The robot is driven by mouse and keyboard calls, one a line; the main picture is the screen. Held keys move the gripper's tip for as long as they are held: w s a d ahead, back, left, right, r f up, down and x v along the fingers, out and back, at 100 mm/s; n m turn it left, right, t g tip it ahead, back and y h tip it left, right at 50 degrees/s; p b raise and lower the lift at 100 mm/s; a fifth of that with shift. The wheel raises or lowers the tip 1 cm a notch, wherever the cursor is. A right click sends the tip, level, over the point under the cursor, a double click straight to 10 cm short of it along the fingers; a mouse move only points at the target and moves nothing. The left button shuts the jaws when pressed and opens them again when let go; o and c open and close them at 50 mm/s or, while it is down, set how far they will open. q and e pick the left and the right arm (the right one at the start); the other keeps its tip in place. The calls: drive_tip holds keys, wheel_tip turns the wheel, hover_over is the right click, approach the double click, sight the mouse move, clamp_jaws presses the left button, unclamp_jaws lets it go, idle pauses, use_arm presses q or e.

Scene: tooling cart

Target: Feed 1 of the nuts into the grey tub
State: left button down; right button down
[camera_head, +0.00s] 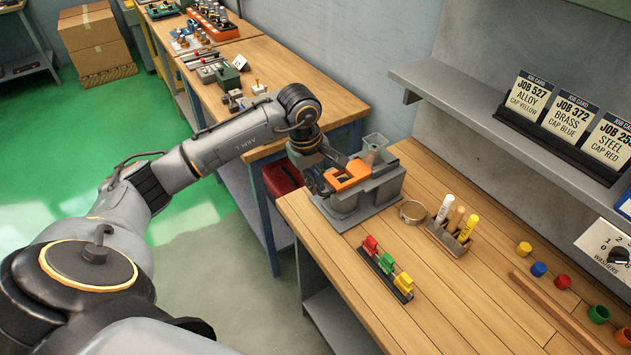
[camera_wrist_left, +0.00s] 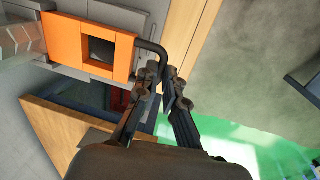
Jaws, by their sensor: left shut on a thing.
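A bent black handle (camera_wrist_left: 151,47) comes off the block. My left gripper (camera_head: 322,183) is at the block's left side, its fingers (camera_wrist_left: 167,80) shut on the handle's end. A rounded grey tub (camera_head: 343,202) seems to sit under the block, partly hidden. I cannot make out any nuts.
Coloured caps (camera_head: 538,269) lie farther right. A shelf (camera_head: 470,105) overhangs the back.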

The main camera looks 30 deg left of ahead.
sight(350, 173)
use_arm(q)
drive_tip(key=shift+w+d+b, duration=0.15)
drive_tip(key=shift+w+b, duration=0.2)
drive_tip(key=w+d+b, duration=0.1)
drive_tip(key=w, duration=0.1)
drive_tip(key=w+d+b, duration=0.1)
drive_tip(key=w, duration=0.2)
drive_tip(key=w+d+b, duration=0.1)
drive_tip(key=w, duration=0.2)
drive_tip(key=shift+d+f+b, duration=0.1)
drive_tip(key=shift+d+b, duration=0.05)
drive_tip(key=shift+b, duration=0.25)
drive_tip(key=shift+s+r, duration=0.1)
drive_tip(key=shift+r, duration=0.1)
drive_tip(key=c, duration=1.4)
unclamp_jaws()
drive_tip(key=shift+w+d, duration=0.1)
drive_tip(key=shift+w, duration=0.1)
drive_tip(key=shift+c, duration=0.2)
drive_tip(key=shift+f, duration=0.1)
